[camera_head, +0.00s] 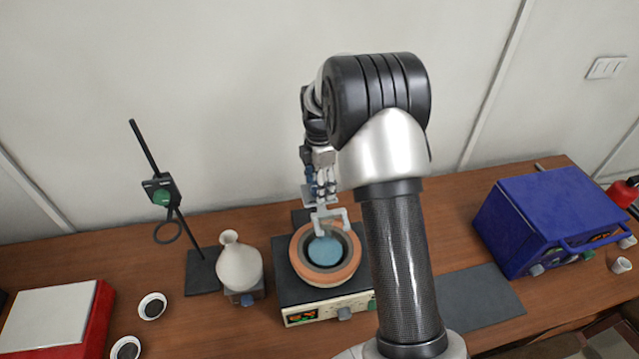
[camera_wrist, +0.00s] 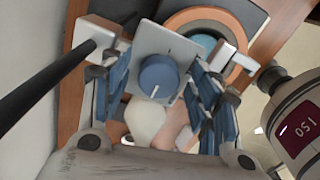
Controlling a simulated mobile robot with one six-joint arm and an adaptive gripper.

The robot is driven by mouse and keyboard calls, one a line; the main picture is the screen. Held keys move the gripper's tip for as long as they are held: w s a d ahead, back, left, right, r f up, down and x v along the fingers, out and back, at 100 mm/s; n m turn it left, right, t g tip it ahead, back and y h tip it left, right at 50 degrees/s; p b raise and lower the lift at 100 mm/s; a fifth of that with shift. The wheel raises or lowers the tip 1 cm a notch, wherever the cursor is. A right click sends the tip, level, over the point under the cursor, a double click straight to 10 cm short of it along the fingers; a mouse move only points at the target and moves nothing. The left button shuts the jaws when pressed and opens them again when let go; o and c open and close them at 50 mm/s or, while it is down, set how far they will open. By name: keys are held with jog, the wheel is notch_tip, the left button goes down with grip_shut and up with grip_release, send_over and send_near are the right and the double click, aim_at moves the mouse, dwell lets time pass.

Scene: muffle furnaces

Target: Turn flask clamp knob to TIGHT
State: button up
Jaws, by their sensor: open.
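A blue round knob (camera_wrist: 158,76) sits on a grey square plate (camera_wrist: 171,45) in the wrist view. A white pointer line on the knob's lower side points down in the picture. I cannot read any TIGHT label. My gripper (camera_wrist: 166,46) is open, with its fingers left and right of the plate and knob, apparently not gripping them. In the head view my gripper (camera_head: 332,214) is above the round orange-rimmed heater (camera_head: 349,270). A grey plate shows near it, but the blue knob's face is hidden there.
A black rod (camera_wrist: 40,87) runs close by the left finger. A grey-white unit with a red display (camera_wrist: 299,131) is near the right. A stand with a green knob (camera_head: 161,197), a white flask (camera_head: 239,268) and a blue box (camera_head: 545,215) share the bench.

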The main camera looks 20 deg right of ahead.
jog(key=shift+c, duration=0.3)
jog(key=c, duration=1)
